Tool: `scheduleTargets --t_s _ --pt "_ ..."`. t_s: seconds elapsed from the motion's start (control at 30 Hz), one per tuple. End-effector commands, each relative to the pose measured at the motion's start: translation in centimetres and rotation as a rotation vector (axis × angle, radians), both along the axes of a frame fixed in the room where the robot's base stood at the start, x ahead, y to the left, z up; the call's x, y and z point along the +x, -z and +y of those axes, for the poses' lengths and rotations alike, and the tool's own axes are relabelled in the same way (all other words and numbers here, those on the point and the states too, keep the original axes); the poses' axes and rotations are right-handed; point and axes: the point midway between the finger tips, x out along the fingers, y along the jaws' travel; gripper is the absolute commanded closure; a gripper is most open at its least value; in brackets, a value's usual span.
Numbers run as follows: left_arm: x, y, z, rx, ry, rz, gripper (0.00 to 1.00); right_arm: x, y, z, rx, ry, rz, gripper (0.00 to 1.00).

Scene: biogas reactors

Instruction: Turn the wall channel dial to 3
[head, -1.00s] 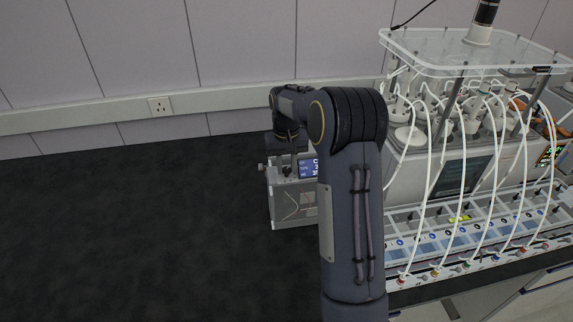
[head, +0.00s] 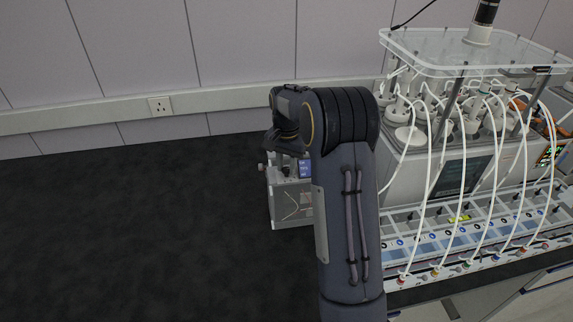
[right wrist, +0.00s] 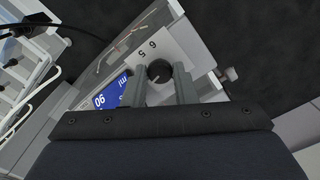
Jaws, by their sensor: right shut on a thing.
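The channel dial is a dark round knob (right wrist: 158,71) on a white plate (right wrist: 147,45) in the right wrist view. The figures 5 and 6 show on the plate; other figures are hidden or out of view. My right gripper (right wrist: 159,82) has one finger on each side of the knob and is shut on it. In the head view the small grey instrument (head: 292,205) with a blue screen (head: 305,169) stands on the dark bench. My right arm hides part of it and the knob there. My left gripper is not in view.
A large reactor unit (head: 440,165) with white tubes and a clear top plate (head: 470,52) stands to the right of my arm. A wall socket (head: 159,106) is at the back. The dark bench (head: 120,230) at left is clear.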

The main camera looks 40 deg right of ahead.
Motion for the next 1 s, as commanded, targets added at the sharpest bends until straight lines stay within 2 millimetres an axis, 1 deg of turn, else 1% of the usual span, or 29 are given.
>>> scheduleTargets --t_s 0.43,0.47,0.5,0.53,0.83,0.93,1.0 --pt "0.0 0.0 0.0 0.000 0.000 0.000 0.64 0.1 -0.2 -0.1 -0.003 0.010 -0.006 0.98" --pt "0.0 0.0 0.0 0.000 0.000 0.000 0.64 0.1 -0.2 -0.1 -0.003 0.010 -0.006 0.74" --pt "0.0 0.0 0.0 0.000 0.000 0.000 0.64 0.1 -0.2 -0.1 -0.003 0.010 -0.006 0.68" --pt "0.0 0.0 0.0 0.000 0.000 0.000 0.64 0.1 -0.2 -0.1 -0.003 0.009 -0.005 0.66" --pt "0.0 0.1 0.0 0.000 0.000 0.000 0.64 0.1 -0.3 0.0 -0.002 0.009 -0.003 0.66" --pt "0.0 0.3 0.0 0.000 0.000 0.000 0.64 0.2 -1.2 0.0 -0.002 0.008 -0.005 0.66" --pt "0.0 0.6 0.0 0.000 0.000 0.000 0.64 0.2 -2.3 0.0 -0.002 0.009 -0.008 0.66"
